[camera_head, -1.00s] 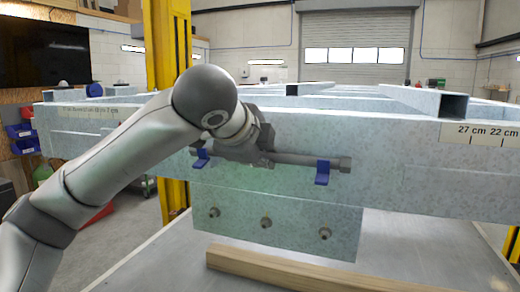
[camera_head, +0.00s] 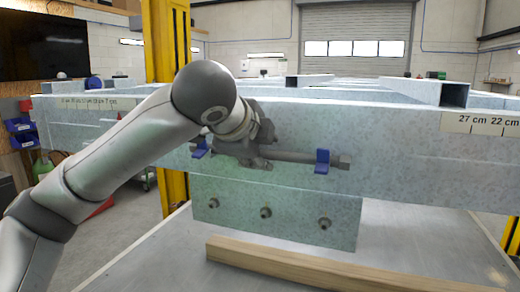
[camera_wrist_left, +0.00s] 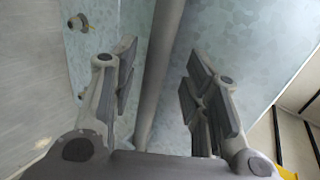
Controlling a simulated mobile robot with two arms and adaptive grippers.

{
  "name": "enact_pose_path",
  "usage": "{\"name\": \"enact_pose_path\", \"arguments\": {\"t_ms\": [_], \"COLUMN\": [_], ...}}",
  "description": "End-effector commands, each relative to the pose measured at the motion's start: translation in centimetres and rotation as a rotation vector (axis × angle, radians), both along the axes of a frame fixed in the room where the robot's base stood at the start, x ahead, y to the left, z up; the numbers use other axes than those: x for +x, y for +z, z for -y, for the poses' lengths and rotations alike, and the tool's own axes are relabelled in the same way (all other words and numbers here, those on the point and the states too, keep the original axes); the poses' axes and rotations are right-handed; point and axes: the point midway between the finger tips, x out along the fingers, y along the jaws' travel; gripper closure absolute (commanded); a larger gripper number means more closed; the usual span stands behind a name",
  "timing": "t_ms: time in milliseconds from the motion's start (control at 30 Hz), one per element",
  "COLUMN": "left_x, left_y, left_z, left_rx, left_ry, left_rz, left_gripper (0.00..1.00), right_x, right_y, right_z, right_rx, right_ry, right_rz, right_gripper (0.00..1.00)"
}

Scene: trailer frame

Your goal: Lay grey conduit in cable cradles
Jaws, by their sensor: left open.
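In the left wrist view the conduit (camera_wrist_left: 158,75) passes between the open fingers of my left gripper (camera_wrist_left: 157,85), with gaps on both sides. I cannot tell how deep the conduit sits in each cradle. My right gripper is not in view.
The frame beam (camera_head: 400,150) spans the view, with a label strip (camera_head: 485,123) at right. A bolted plate (camera_head: 280,210) hangs below it. A wooden bar (camera_head: 330,268) lies on the grey surface below. A yellow post (camera_head: 168,60) stands behind.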

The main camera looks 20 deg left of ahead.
Motion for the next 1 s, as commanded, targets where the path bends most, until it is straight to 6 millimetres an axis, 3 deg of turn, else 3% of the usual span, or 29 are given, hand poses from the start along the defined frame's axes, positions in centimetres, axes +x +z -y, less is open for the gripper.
{"name": "enact_pose_path", "arguments": {"t_ms": [267,700,1000], "left_x": [-1.2,-8.6,-10.2], "left_y": [0.8,5.5,6.5], "left_z": [0.0,-0.2,-0.3], "left_rx": [-0.001,0.0,0.001], "left_ry": [-0.001,-0.001,-0.001], "left_rz": [0.002,0.004,0.0], "left_gripper": [0.57,0.57,0.57], "right_x": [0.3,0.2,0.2], "right_y": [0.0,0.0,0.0], "right_z": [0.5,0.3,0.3], "right_rx": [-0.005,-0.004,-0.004], "right_ry": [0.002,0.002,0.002], "right_rz": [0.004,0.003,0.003], "right_gripper": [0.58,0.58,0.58]}}
